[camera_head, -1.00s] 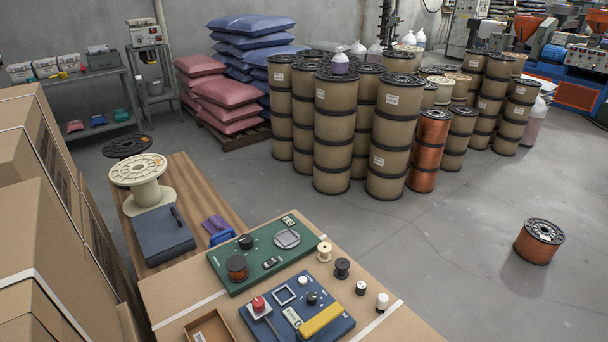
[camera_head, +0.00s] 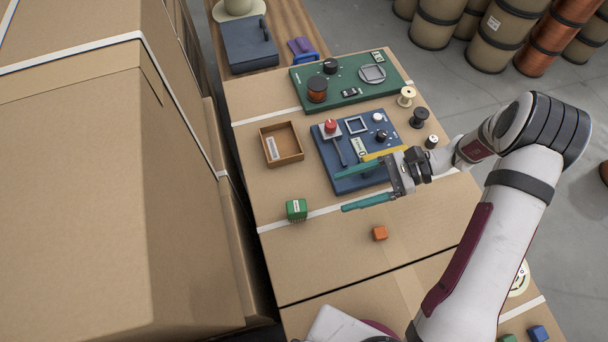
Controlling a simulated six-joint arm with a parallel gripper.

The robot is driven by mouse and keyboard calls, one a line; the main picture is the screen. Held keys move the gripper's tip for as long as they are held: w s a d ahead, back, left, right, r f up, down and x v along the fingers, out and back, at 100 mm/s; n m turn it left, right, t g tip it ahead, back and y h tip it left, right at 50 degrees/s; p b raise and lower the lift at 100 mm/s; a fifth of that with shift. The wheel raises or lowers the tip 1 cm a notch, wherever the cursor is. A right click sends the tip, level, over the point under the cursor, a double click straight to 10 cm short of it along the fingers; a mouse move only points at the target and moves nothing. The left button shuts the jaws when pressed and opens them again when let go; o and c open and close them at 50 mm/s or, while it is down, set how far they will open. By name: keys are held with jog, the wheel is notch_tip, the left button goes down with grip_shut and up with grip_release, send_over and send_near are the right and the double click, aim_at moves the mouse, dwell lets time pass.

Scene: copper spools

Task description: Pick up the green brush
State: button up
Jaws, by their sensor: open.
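I cannot make out a green brush in the head view. My gripper (camera_head: 341,191) has two long teal fingers and is open, with nothing visible between them. It hangs over the cardboard-topped surface, at the near right part of the blue panel (camera_head: 338,155). The fingers point left, towards a small green block (camera_head: 296,210) that lies apart from them. My gripper and wrist cover part of the blue panel and of the yellow bar (camera_head: 385,153) on it.
A small orange cube (camera_head: 380,233) lies just nearer than the gripper. An open brown tray (camera_head: 282,158) is left of the blue panel. A green panel (camera_head: 340,94) lies behind it, with small spools (camera_head: 406,96) to its right. Large boxes (camera_head: 110,190) rise at the left.

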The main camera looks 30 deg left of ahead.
aim_at(297, 211)
jog(key=x, duration=1.5)
jog(key=shift+s, duration=0.25)
grip_shut()
